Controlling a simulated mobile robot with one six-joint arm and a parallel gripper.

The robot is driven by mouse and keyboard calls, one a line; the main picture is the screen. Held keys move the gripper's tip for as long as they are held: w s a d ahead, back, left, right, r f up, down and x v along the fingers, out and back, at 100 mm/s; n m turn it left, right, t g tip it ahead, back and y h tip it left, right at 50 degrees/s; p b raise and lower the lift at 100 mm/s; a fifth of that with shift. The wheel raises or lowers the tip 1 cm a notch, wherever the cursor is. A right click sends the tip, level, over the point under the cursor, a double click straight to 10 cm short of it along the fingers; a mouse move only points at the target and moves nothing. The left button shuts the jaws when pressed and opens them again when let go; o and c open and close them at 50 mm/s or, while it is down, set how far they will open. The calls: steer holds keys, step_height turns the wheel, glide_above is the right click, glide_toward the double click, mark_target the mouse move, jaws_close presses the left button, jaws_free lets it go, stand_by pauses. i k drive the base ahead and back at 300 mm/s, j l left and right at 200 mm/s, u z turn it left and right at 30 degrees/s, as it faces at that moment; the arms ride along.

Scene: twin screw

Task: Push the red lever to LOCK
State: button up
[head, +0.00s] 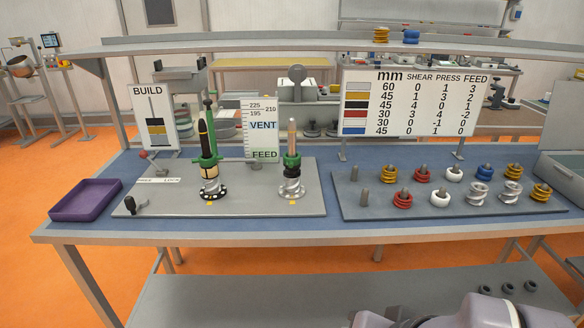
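The red lever (143,155) shows as a small red ball knob at the back left of the grey base plate (240,205), below the BUILD sign. Its thin arm is hard to make out at this size. A small label strip (160,180) lies in front of it; its right-hand word looks like LOCK and its left-hand word is too small to read surely. The red knob is over the left part of this strip, away from the word LOCK. Parts of my arm show at the bottom right, but my gripper is not in view, and nothing touches the lever.
Two screw stacks on spindles (209,165) (291,165) stand on the plate, right of the lever. A black-knobbed handle (130,203) is at its front left corner. A purple tray (86,202) lies left. A pegged plate with coloured rings (445,205) is right.

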mark_target(144, 155)
steer(key=i+j, duration=0.15)
steer(key=j, duration=0.3)
steer(key=i+j, duration=0.2)
steer(key=j, duration=0.2)
steer(key=i+j, duration=0.15)
steer(key=j, duration=0.3)
steer(key=i+j, duration=0.2)
steer(key=j, duration=0.2)
steer(key=i+j, duration=0.15)
steer(key=j, duration=0.3)
steer(key=i+j, duration=0.2)
steer(key=j, duration=0.2)
steer(key=i+j, duration=0.15)
steer(key=j, duration=0.3)
steer(key=i+j, duration=0.2)
steer(key=j, duration=0.25)
